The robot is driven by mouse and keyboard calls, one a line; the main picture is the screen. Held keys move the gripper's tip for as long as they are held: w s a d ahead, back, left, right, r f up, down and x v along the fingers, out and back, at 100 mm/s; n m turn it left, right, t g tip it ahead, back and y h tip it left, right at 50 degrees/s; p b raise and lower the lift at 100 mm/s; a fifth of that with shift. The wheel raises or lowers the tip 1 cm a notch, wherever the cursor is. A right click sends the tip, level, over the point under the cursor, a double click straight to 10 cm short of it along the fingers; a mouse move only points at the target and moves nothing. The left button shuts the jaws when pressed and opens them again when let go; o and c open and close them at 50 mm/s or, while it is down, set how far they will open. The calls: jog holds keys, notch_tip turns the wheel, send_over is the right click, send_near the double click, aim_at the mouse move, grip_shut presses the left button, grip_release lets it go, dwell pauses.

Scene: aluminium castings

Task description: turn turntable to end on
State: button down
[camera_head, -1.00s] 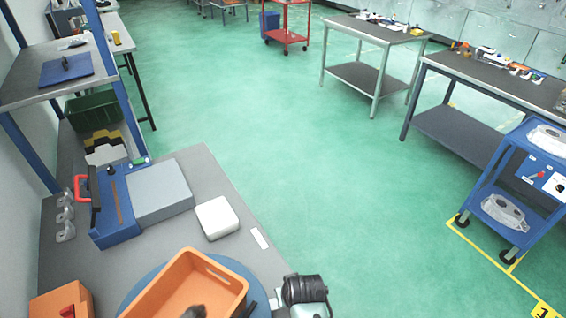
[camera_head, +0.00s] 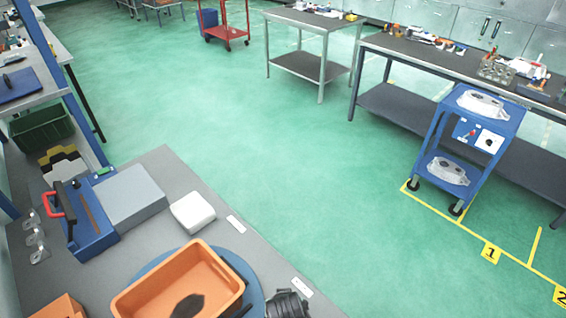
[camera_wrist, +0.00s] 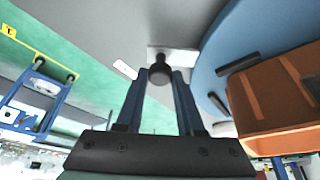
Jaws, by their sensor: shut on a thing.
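The turntable is a round blue disc (camera_head: 254,277) on the grey bench, with an orange crate (camera_head: 222,264) on it. A dark lump lies in the crate. In the wrist view the disc (camera_wrist: 215,45) and the crate (camera_wrist: 286,80) are to the right of my gripper (camera_wrist: 160,78). Its two blue fingers are shut on a dark knob (camera_wrist: 160,60) beside the disc's edge. I cannot tell whether this knob is joined to the disc. Two dark pegs show on the disc near the crate. In the head view only a dark part of my arm's end shows at the bottom.
A white box (camera_head: 192,211) and a blue and grey device (camera_head: 95,235) with a red handle stand on the bench behind the turntable. Green floor (camera_head: 260,150) is open beyond. A blue cart (camera_head: 456,150) with castings stands at the right.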

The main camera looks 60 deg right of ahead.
jog(key=shift+s+a+m, duration=0.3)
jog(key=shift+s+a, duration=0.05)
jog(key=shift+a, duration=0.15)
jog(key=shift+p, duration=0.3)
jog(key=shift+a, duration=0.1)
jog(key=c, duration=0.5)
grip_release()
jog(key=shift+s+a, duration=0.1)
jog(key=shift+s, duration=0.05)
jog(key=shift+r, duration=0.1)
jog(key=v, duration=0.6)
jog(key=b+v, duration=0.1)
jog(key=v, duration=0.5)
jog(key=shift+a+r, duration=0.15)
jog(key=shift+r, duration=0.25)
